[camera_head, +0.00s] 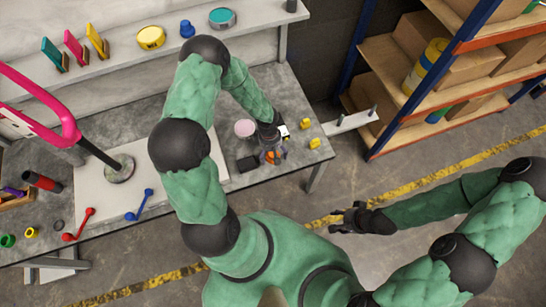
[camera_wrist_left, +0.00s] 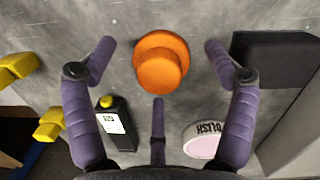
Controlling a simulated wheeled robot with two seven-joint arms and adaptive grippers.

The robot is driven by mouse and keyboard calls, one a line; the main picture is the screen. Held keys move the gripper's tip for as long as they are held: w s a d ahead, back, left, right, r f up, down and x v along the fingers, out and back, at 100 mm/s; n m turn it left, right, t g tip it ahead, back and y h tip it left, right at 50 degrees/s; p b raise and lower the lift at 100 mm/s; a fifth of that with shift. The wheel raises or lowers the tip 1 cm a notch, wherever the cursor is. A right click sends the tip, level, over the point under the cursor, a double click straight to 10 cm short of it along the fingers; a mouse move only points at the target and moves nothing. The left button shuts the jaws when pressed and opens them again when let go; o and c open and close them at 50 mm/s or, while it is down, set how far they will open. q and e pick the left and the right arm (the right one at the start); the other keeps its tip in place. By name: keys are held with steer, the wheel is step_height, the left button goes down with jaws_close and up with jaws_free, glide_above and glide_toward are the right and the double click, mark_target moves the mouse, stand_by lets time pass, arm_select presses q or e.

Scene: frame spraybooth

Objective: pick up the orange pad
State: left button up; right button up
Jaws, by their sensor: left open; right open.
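The orange pad (camera_wrist_left: 160,72) is a round disc with a raised knob, lying on the grey worktop. It shows in the left wrist view between the spread purple fingers of my left gripper (camera_wrist_left: 160,48), with visible gaps on both sides. In the head view the orange pad (camera_head: 270,158) is partly hidden by the fingers of my left gripper (camera_head: 272,154), which is open above it. My right gripper (camera_head: 341,220) is open and empty, away from the table over the floor.
Close around the pad are a black block (camera_wrist_left: 275,58), a dark bottle with a white label (camera_wrist_left: 115,124), a pale pink polish tin (camera_wrist_left: 203,142) and two yellow pieces (camera_wrist_left: 48,125). A shelf rack (camera_head: 400,75) stands right of the table. Red and blue tools lie further left.

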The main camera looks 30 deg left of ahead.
arm_select(q)
steer(key=shift+f, duration=0.65)
steer(key=shift+s+d, duration=0.1)
steer(key=c, duration=1.2)
